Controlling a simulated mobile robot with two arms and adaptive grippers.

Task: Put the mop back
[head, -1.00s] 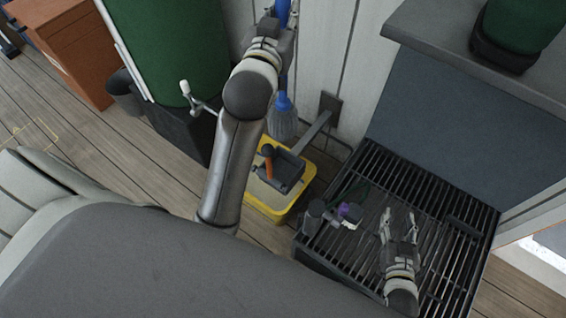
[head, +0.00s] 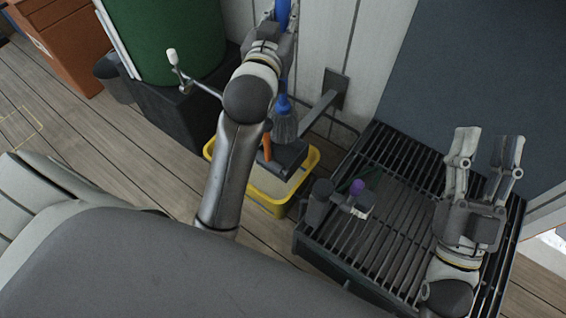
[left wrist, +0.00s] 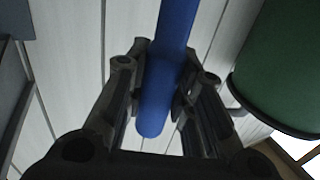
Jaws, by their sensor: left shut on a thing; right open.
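The mop has a blue handle (head: 282,88) and a grey head (head: 286,127). My left gripper (head: 284,22) is shut on the handle, which stands roughly upright along the wall. The left wrist view shows its fingers on both sides of the blue handle (left wrist: 155,98). The mop head hangs in line with the dark wringer (head: 289,158) on the yellow bucket (head: 262,200); I cannot tell whether they touch. My right gripper (head: 490,140) is open and empty above the black slatted rack (head: 390,235).
A wall bracket (head: 337,88) reaches out right of the mop head. An orange-handled tool (head: 267,147) stands at the wringer. A purple-topped item (head: 357,187) and a dark cup (head: 319,200) are on the rack. A green barrel (head: 165,40) stands left; floor is clear at far left.

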